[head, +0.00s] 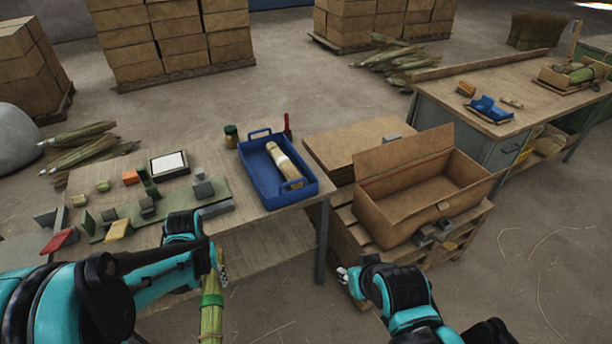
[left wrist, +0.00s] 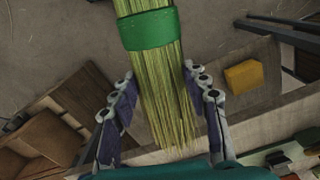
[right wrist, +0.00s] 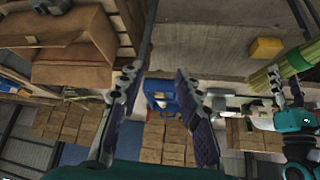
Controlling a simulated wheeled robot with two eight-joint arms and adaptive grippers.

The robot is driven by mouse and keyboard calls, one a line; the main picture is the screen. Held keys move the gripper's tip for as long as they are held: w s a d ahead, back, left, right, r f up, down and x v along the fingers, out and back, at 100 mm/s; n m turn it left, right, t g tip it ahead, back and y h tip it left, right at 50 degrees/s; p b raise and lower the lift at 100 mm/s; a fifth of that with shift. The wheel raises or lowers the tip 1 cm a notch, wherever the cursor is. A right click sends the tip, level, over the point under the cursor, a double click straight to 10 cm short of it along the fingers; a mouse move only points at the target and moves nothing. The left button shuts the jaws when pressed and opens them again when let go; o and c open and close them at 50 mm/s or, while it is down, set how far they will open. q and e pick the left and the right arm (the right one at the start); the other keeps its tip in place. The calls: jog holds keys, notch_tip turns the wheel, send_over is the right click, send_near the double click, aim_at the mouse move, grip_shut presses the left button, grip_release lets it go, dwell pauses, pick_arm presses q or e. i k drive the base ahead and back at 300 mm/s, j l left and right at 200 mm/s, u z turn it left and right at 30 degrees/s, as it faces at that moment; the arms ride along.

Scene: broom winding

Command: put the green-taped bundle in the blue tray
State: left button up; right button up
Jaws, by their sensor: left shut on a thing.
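The green-taped bundle (head: 211,318) is a sheaf of yellow-green straw with a green band. It hangs roughly upright in front of the workbench in the head view. My left gripper (head: 218,270) is shut on it; in the left wrist view the bundle (left wrist: 165,95) lies between the two fingers, the green band beyond them. The blue tray (head: 255,182) stands at the bench's right end, and a tan bundle with a pale band (head: 284,164) lies in it. My right gripper (head: 346,276) is open and empty, low by the pallet; its fingers are apart in the right wrist view (right wrist: 158,85).
The workbench (head: 215,158) holds a green jar (head: 231,136), a white-faced box (head: 169,164) and fixtures with small blocks. An open cardboard box (head: 400,215) stands on a pallet right of the tray. Another bench (head: 500,75) stands at the far right. Loose straw lies on the floor.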

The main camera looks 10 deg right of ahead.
aim_at(270, 175)
jog(key=i+l+z, duration=0.2)
jog(key=z, duration=0.15)
jog(key=i+l+z, duration=0.1)
jog(key=i+z, duration=0.65)
jog(key=k+l, duration=0.05)
jog(key=k, duration=0.05)
